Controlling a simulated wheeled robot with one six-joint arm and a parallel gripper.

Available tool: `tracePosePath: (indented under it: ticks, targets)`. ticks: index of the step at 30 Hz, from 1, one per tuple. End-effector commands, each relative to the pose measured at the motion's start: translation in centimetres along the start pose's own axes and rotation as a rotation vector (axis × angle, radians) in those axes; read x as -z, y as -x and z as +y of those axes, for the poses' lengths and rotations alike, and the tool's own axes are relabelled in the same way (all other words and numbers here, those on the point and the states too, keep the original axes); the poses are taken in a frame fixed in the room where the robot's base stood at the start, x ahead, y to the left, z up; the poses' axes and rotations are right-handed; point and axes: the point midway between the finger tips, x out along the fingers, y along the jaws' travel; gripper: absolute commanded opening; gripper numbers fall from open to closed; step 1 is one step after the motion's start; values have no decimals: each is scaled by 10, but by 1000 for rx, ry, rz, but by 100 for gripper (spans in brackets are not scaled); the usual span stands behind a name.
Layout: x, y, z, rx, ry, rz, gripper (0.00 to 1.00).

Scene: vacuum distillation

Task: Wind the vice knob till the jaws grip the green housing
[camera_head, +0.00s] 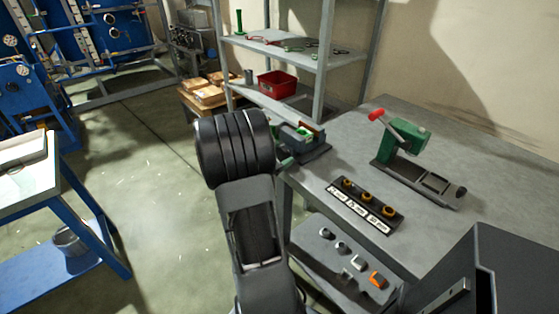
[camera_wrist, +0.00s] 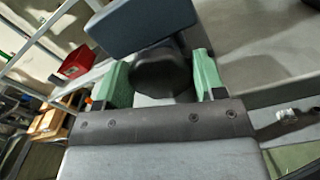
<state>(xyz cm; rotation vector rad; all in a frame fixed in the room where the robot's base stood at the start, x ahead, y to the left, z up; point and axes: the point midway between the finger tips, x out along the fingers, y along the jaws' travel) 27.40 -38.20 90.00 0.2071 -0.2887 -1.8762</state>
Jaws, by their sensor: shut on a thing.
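The vice (camera_head: 302,137) is a blue block on a dark base at the bench's left end, partly hidden by my arm. My gripper is shut on the knob. In the head view my arm hides the knob and most of the gripper.
A green hand press with a red handle (camera_head: 377,114) stands on the grey bench (camera_head: 345,150). A strip with several orange-ringed knobs (camera_head: 367,198) lies nearer. Behind are a metal shelf (camera_head: 290,55) and a red bin (camera_head: 278,84). Open floor (camera_head: 160,200) lies left.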

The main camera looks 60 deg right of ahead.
Motion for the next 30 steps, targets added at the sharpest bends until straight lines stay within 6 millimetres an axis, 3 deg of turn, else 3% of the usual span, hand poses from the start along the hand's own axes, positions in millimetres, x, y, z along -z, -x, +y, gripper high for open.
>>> tracePosePath:
  ticks: [20,21,27,30]
  targets:
    - [-1,0,1,-2,-60,1,40]
    - [-1,0,1,-2,-60,1,67]
    - [0,0,1,-2,-59,0,86]
    - [0,0,0,-1,-58,0,86]
